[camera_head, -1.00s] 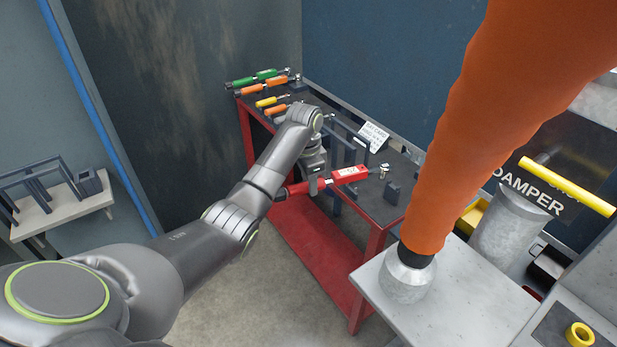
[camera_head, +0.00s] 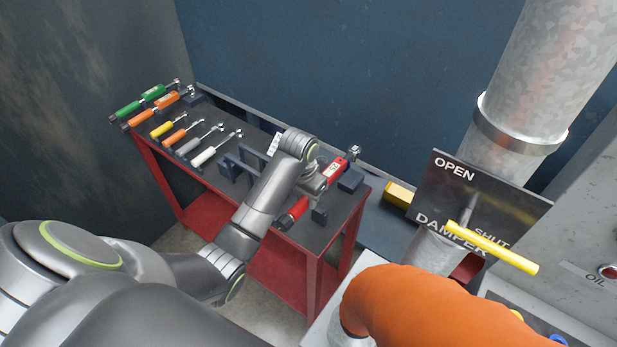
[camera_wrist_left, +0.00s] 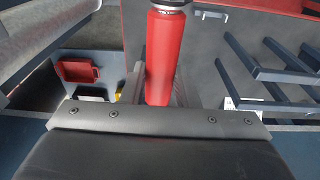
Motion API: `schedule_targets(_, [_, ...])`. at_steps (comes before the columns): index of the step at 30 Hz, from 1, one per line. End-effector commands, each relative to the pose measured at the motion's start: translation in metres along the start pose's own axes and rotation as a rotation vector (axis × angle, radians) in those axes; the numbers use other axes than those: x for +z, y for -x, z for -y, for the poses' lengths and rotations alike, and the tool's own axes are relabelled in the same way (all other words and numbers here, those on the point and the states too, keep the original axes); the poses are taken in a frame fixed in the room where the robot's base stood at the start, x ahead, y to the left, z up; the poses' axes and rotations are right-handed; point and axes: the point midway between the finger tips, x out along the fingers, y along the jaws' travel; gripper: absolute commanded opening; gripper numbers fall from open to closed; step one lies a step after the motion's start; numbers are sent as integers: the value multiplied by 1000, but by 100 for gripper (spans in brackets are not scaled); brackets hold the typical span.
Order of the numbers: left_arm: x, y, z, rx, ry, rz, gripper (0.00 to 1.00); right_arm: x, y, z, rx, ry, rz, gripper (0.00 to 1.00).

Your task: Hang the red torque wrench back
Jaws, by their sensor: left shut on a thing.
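The red torque wrench (camera_head: 333,170) is held over the right end of the red cart. Its handle end (camera_head: 291,216) points to the front and its metal head to the back wall, much in line with the other wrenches. My left gripper (camera_head: 313,186) is shut on its middle; its fingers are partly hidden by the wrist. In the left wrist view the red wrench (camera_wrist_left: 164,55) stands between the fingers. Two dark holder blocks, a rear one (camera_head: 351,180) and a front one (camera_head: 320,215), are just right of the wrench. I cannot tell whether it touches them. My right gripper is out of view.
Green (camera_head: 140,104) and orange (camera_head: 160,107) torque wrenches and several smaller tools lie at the cart's (camera_head: 218,209) left. A dark frame rack (camera_head: 230,168) stands left of my gripper. The damper sign (camera_head: 475,200) with its yellow handle (camera_head: 492,248) and an orange pipe (camera_head: 425,310) are at the right.

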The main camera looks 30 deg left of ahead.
Motion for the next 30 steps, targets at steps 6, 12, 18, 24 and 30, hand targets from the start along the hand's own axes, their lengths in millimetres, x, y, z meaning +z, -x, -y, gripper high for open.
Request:
schedule_targets(6, [6, 0, -3, -1, 35, -8, 0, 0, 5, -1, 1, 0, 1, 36])
schedule_targets(12, [8, -14, -3, -1, 34, -6, 0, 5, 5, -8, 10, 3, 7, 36])
schedule_targets(18, [9, -30, -3, 0, 34, -7, 0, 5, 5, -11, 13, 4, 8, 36])
schedule_targets(24, [12, -49, -3, -1, 33, -7, 0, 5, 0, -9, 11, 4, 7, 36])
schedule_targets(30, [13, -62, -3, -1, 32, -9, 0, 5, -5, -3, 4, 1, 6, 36])
